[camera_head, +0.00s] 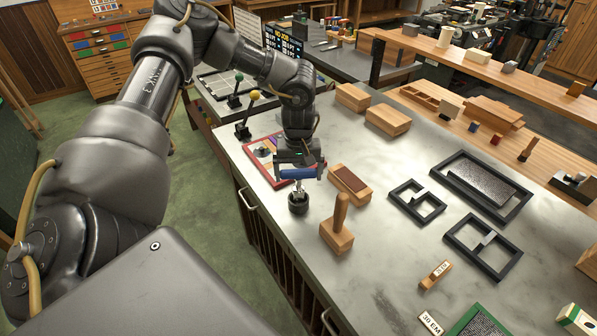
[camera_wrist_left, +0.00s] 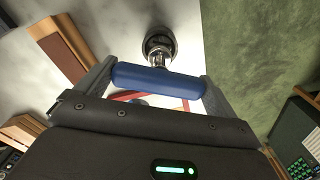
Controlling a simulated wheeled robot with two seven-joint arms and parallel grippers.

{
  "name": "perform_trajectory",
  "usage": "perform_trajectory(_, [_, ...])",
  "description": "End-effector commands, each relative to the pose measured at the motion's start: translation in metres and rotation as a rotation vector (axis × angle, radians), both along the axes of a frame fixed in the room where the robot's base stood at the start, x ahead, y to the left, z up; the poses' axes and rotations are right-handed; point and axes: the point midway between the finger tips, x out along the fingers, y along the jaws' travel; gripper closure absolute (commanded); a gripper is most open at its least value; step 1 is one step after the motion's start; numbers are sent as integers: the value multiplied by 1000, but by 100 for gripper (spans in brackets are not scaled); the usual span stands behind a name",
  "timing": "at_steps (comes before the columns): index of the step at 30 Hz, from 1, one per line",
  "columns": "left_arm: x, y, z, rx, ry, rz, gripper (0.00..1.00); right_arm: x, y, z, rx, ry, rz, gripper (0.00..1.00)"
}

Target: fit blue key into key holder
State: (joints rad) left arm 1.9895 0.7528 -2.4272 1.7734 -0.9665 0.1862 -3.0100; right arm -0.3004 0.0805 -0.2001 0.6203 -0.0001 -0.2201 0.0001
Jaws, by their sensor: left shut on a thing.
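The blue key (camera_head: 297,173) has a blue bar handle and a short metal shaft. My left gripper (camera_head: 299,168) is shut on the handle from above, near the left edge of the grey worktop. In the left wrist view the blue handle (camera_wrist_left: 157,80) lies across between the two fingers. The key holder (camera_head: 298,205) is a small round black cup on the worktop, directly under the key. The holder also shows in the left wrist view (camera_wrist_left: 160,37), with the shaft pointing at its middle. I cannot tell how deep the shaft sits in it. My right gripper is not in view.
A wooden block with an upright handle (camera_head: 338,228) and a wooden pad block (camera_head: 350,185) stand close on the right. A red-framed tray (camera_head: 264,162) lies behind the holder. Black metal frames (camera_head: 417,203) lie farther right. Bare worktop (camera_head: 385,255) lies between.

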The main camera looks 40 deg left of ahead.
Motion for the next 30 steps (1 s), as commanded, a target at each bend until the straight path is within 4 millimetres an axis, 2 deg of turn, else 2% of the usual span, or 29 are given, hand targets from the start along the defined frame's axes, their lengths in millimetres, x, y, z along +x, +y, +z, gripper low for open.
perform_trajectory(30, [0,0,-27,0,0,0,47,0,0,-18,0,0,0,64])
